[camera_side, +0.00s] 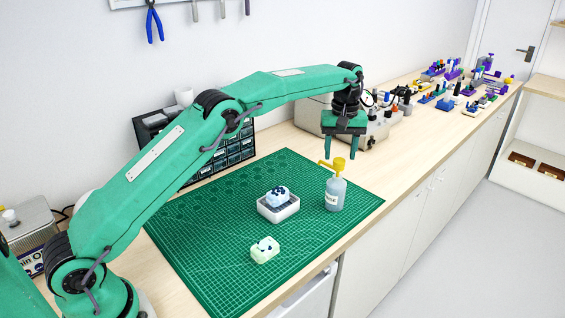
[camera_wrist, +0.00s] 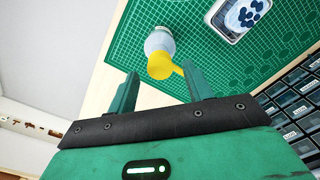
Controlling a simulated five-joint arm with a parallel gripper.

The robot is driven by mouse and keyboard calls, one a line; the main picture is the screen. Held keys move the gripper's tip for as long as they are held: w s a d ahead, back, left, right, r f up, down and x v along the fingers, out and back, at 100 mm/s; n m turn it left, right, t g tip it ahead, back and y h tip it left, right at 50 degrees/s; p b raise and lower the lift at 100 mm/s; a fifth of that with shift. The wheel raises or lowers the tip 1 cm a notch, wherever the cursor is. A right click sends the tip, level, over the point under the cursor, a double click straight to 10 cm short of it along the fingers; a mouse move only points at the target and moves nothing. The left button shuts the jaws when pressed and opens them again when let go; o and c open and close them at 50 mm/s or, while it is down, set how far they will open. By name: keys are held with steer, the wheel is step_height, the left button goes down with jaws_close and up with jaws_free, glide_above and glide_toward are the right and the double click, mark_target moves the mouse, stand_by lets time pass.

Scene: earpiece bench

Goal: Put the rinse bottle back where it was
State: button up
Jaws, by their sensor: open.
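The rinse bottle (camera_side: 335,193) stands upright on the right part of the green cutting mat, near the bench's front edge. It has a grey-blue body and a yellow nozzle top pointing left. My gripper (camera_side: 343,157) is open and empty above the bottle, its fingertips about level with the yellow top. In the wrist view the bottle (camera_wrist: 158,42) lies just beyond and between the open fingers of my gripper (camera_wrist: 160,82), with its yellow top nearest to me. I cannot tell whether any finger touches it.
A white tray (camera_side: 279,213) holding a pale blue piece with dark spots stands left of the bottle. A pale green block (camera_side: 265,249) lies nearer the front on the mat (camera_side: 205,234). A drawer cabinet (camera_side: 240,142) and a grey machine (camera_side: 312,117) stand behind.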

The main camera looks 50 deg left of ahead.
steer(key=shift+w+r, duration=0.15)
steer(key=shift+r, duration=3.2)
steer(key=shift+r, duration=0.1)
steer(key=s+a+r+m+t, duration=0.25)
steer(key=s+r+m, duration=0.25)
steer(key=s+r, duration=1.05)
steer(key=s+f+m+t, duration=0.1)
steer(key=s+f, duration=0.3)
steer(key=s, duration=0.4)
steer(key=s+a+f+m+t, duration=0.1)
steer(key=s+f, duration=0.4)
steer(key=s, duration=0.4)
steer(key=s+f+m+t, duration=0.1)
steer(key=s+f+m, duration=0.1)
steer(key=s+f, duration=0.3)
steer(key=shift+s+a+f, duration=0.15)
steer(key=shift+s+f, duration=0.05)
steer(key=shift+s, duration=1.65)
